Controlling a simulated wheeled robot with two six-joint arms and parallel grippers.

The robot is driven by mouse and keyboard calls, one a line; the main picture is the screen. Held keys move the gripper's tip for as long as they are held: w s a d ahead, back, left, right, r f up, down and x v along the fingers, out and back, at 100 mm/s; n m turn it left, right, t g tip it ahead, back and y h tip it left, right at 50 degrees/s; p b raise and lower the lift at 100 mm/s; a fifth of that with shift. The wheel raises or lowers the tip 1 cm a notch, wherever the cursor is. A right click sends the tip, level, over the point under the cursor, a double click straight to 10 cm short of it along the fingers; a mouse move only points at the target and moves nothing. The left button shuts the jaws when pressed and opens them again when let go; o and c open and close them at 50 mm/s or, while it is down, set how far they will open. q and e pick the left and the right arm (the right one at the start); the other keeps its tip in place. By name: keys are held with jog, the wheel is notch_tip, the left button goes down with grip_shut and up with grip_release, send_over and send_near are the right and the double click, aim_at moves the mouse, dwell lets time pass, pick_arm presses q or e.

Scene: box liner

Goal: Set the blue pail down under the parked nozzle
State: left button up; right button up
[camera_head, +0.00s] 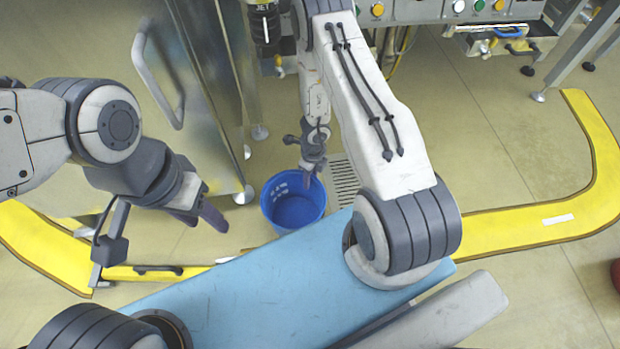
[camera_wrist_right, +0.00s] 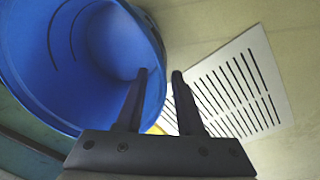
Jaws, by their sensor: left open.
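The blue pail (camera_head: 285,212) is open-topped and looks upright, in the middle of the head view, just left of the floor drain grate (camera_head: 343,180). I cannot tell whether its base touches the floor. My right gripper (camera_head: 309,177) is at the pail's right rim. In the right wrist view the gripper (camera_wrist_right: 161,72) has a gap between its fingers, with the pail's rim (camera_wrist_right: 152,35) running between them. My left gripper (camera_head: 203,218) is open and empty, left of the pail. A dark hanging fitting (camera_head: 263,22) at the top may be the nozzle; I cannot tell.
A steel cabinet (camera_head: 205,90) with a handle stands at the left. A yellow floor strip (camera_head: 520,222) curves around the area. A control panel (camera_head: 430,10) with buttons is at the top right. A blue surface (camera_head: 250,290) lies in front. Open floor lies at right.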

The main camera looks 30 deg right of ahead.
notch_tip(320, 180, up, 9)
jog(key=p, duration=0.8)
jog(key=shift+w+d, duration=0.2)
jog(key=shift+d, duration=0.15)
